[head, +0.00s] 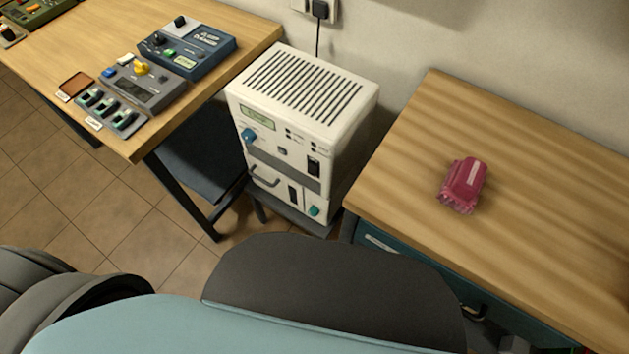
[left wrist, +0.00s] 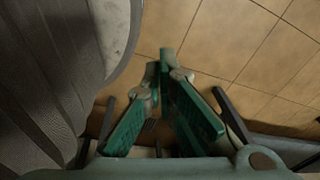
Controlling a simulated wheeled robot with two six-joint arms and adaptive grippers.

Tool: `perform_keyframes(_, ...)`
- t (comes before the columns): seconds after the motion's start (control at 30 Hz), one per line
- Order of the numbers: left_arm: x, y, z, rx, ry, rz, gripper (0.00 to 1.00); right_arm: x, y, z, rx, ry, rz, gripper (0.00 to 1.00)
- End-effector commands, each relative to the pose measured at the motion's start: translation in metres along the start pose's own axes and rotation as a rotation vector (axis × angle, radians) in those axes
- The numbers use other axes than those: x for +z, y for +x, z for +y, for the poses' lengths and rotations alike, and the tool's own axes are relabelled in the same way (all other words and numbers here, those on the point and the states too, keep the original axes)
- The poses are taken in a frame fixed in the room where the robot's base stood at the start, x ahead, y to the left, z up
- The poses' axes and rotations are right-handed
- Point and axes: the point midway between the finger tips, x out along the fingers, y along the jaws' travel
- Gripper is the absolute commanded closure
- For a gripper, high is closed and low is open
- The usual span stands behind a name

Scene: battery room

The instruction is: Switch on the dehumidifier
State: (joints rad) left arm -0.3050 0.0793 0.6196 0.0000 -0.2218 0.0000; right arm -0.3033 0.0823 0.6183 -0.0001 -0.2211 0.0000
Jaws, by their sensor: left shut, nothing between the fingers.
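The dehumidifier (head: 300,130) is a cream-white box with a slotted top grille, standing on a low dark stand between two wooden tables in the head view. Its front has a small greenish display (head: 258,114), a blue knob (head: 249,135), a black rocker switch (head: 313,166) and a small teal button (head: 314,211) low at the right. Whether it is running cannot be told. My left gripper (left wrist: 158,75) shows only in the left wrist view, its green fingers closed together over the tiled floor, with nothing between them. My right gripper is not in view.
The left table (head: 222,22) carries a blue-grey instrument (head: 188,50), a grey one (head: 143,85) and small green-black items. The right table (head: 540,180) holds a pink object (head: 464,185) and has a teal drawer below. A plug (head: 320,10) sits in the wall socket above the dehumidifier.

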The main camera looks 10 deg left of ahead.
Motion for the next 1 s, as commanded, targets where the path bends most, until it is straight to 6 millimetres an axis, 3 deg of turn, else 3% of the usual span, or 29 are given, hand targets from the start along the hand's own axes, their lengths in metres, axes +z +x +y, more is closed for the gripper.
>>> perform_keyframes(0.1,0.001,0.0,0.0,0.0,0.0,-0.002,1.0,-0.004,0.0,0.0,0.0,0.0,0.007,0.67)
perform_keyframes(0.2,-0.006,0.001,-0.004,-0.006,0.006,0.016,1.0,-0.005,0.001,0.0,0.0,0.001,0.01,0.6)
perform_keyframes(0.27,-0.021,0.004,-0.011,-0.018,0.029,0.06,1.0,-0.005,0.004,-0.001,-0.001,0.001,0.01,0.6)
perform_keyframes(0.33,-0.057,0.008,-0.026,-0.046,0.084,0.161,1.0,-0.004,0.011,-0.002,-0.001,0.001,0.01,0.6)
perform_keyframes(0.37,-0.078,0.008,-0.035,-0.063,0.118,0.223,1.0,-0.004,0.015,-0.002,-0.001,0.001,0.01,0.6)
perform_keyframes(0.43,-0.142,0.003,-0.057,-0.113,0.231,0.41,1.0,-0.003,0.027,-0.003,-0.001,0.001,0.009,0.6)
perform_keyframes(0.53,-0.249,-0.032,-0.079,-0.198,0.467,0.752,1.0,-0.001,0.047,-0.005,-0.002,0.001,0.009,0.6)
perform_keyframes(0.6,-0.317,-0.076,-0.08,-0.255,0.683,1.017,1.0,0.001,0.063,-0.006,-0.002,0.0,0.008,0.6)
perform_keyframes(0.7,-0.378,-0.151,-0.055,-0.311,1.065,1.396,1.0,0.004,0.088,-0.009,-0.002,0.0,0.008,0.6)
perform_keyframes(0.77,-0.387,-0.191,-0.03,-0.316,1.34,1.605,1.0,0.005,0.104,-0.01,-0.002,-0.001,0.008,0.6)
perform_keyframes(0.8,-0.381,-0.21,-0.016,-0.301,1.522,1.716,1.0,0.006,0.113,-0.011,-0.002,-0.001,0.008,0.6)
perform_keyframes(0.9,-0.359,-0.232,0.002,-0.243,1.821,1.852,1.0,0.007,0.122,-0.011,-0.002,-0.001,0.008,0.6)
perform_keyframes(1.0,-0.349,-0.24,0.006,-0.213,1.918,1.887,1.0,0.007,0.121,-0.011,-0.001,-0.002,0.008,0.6)
